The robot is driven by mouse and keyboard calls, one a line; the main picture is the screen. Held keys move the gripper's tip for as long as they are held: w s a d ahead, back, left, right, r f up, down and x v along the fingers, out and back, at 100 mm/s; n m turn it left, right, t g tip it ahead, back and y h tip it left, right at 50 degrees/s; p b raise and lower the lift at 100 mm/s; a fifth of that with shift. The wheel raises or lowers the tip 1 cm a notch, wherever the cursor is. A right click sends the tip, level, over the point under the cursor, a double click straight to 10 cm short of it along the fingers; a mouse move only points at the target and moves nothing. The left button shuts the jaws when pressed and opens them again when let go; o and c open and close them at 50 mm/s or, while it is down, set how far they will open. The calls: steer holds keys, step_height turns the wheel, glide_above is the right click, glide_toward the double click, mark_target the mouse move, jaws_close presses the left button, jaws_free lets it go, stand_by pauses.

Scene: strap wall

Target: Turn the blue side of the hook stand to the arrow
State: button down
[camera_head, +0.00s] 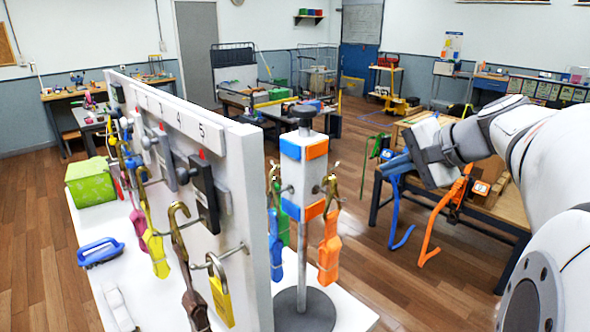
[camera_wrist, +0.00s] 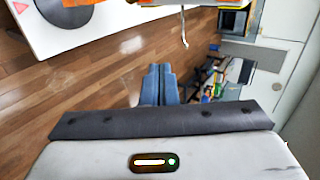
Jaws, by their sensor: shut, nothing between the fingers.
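The hook stand (camera_head: 304,180) is a white square post with a black knob on top and a round grey base (camera_head: 305,312). Its left visible face has blue patches and its right visible face has orange patches. Straps hang on its hooks: orange (camera_head: 329,255) at right, blue and green at left.
A white wall panel (camera_head: 255,200) numbered along its top, with hooks and straps, stands close left of the stand. A wooden workbench (camera_head: 500,205) with blue and orange straps is behind my arm. Open wooden floor lies between.

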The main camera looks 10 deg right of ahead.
steer(key=w+a+f+p, duration=0.3)
steer(key=w+a+f, duration=0.2)
steer(key=w+a, duration=0.2)
steer(key=shift+w, duration=1.25)
